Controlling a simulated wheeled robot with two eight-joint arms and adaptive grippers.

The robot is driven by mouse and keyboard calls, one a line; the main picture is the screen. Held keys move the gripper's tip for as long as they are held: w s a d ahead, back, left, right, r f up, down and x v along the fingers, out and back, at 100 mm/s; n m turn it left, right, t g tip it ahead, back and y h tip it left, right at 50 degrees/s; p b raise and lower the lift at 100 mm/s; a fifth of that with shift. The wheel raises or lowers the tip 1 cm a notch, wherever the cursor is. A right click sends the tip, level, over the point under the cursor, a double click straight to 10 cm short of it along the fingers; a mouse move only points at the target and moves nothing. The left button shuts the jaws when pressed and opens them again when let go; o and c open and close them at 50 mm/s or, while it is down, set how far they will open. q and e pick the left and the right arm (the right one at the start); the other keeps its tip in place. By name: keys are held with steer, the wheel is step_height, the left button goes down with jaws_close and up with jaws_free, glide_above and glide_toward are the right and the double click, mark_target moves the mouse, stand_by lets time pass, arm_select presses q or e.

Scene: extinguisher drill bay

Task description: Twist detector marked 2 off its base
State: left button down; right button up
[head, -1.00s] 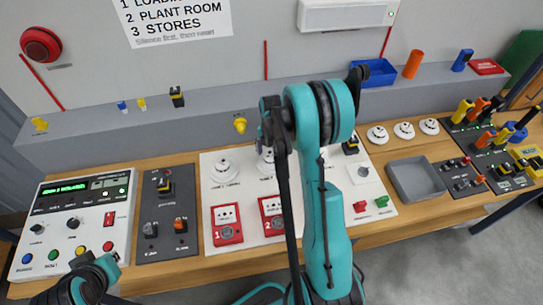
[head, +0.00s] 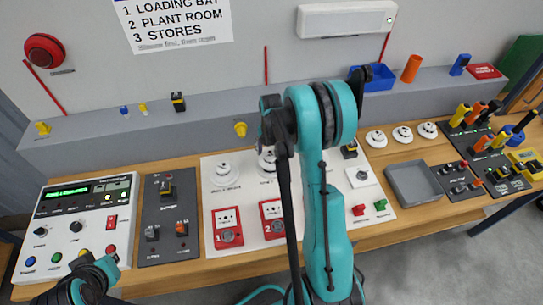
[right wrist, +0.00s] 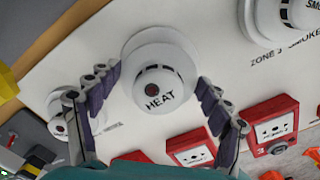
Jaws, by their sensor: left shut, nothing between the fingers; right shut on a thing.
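A white round detector lettered HEAT (right wrist: 158,88) sits on the pale board in the right wrist view. My right gripper (right wrist: 160,80) is shut on it, one finger pad on each side. Its zone label is hidden, but a smoke detector labelled ZONE 3 (right wrist: 290,22) stands to its upper right. In the head view the middle detector (head: 266,162) shows only in part behind my right arm, and the right gripper itself is hidden there. My left gripper (head: 110,263) is shut and empty at the lower left, over the front of the control panel.
Red call points (head: 224,228) line the board below the detectors. The left detector (head: 221,170) stands clear. Several white discs (head: 402,134) and an empty grey tray (head: 414,181) lie to the right. The control panel (head: 72,222) is at the left.

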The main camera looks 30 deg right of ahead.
steer(key=shift+r+p, duration=0.9)
steer(key=shift+r, duration=0.65)
steer(key=shift+r, duration=0.1)
